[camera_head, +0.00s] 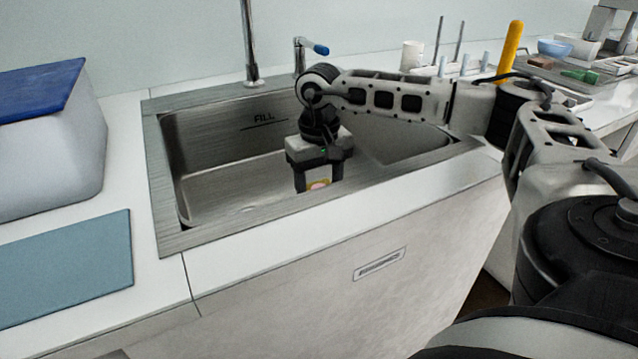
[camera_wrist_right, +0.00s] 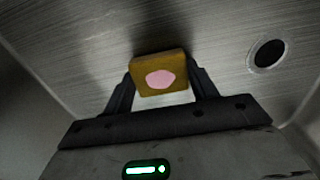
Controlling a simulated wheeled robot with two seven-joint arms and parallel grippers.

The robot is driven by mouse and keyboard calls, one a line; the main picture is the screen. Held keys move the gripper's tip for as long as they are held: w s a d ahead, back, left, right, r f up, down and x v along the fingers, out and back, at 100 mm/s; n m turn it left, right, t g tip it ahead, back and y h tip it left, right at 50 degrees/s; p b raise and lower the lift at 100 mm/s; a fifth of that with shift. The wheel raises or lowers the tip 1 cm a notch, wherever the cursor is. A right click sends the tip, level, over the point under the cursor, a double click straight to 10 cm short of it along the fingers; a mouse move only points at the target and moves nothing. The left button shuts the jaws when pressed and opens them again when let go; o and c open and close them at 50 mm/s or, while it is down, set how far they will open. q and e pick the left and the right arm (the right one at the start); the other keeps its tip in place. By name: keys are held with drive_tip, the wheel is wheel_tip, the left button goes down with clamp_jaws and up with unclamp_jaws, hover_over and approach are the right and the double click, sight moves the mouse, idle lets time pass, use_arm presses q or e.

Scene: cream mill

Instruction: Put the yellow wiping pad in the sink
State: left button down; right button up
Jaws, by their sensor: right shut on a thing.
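The yellow wiping pad (camera_wrist_right: 143,68) is a small block with a pink patch on its face. My right gripper (camera_wrist_right: 160,85) is shut on it, with a finger at each side. My left gripper is not in view.
The drain hole (camera_wrist_right: 268,54) shows right of the pad. A tall tap (camera_head: 250,50) and a blue-tipped tap (camera_head: 302,52) stand behind the basin. A blue-lidded box (camera_head: 45,150) and blue mat (camera_head: 65,265) lie left.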

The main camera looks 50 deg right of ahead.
drive_tip(key=shift+f, duration=0.15)
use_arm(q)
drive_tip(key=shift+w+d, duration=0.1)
use_arm(e)
drive_tip(key=o, duration=0.9)
drive_tip(key=shift+o, duration=0.2)
drive_tip(key=shift+r, duration=0.35)
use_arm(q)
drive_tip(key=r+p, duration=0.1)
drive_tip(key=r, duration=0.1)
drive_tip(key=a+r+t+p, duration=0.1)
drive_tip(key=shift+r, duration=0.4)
use_arm(e)
wheel_tip(320, 180, up, 12)
drive_tip(key=shift+f, duration=0.15)
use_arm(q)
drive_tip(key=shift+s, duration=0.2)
